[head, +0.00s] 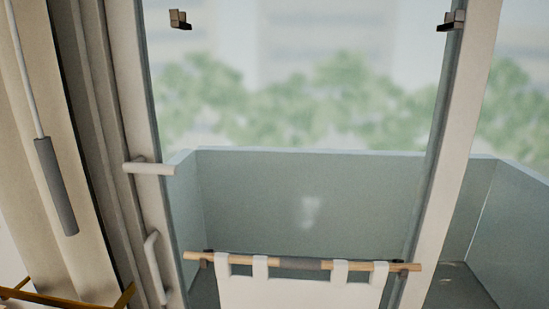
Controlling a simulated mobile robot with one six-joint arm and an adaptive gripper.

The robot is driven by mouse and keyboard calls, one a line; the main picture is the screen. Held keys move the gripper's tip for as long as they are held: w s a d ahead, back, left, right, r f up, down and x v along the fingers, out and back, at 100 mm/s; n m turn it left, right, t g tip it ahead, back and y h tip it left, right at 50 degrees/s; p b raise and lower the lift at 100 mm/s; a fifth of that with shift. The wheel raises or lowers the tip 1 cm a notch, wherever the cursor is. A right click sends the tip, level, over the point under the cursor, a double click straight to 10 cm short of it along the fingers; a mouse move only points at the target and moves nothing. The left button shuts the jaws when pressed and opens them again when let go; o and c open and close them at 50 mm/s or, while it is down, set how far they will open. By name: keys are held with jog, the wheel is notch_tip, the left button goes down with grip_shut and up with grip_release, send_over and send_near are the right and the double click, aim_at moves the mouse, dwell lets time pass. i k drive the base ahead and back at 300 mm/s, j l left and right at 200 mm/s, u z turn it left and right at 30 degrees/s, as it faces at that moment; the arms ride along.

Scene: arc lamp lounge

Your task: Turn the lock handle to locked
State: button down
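A white lever handle (149,168), which looks like the lock handle, sits on the left upright of the white-framed glass door (152,215). The lever lies about horizontal and points right, over the edge of the glass. Below it on the same upright is a white bow-shaped pull handle (153,268). My gripper is not in view.
A wooden rod (335,265) with a white tabbed curtain (300,292) crosses the low part of the glass. A white wand with a grey grip (56,185) hangs at left. A gold-coloured frame (60,299) is at lower left. Beyond the glass is a walled balcony (300,200).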

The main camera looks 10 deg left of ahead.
aim_at(138, 166)
jog(key=u, duration=1.55)
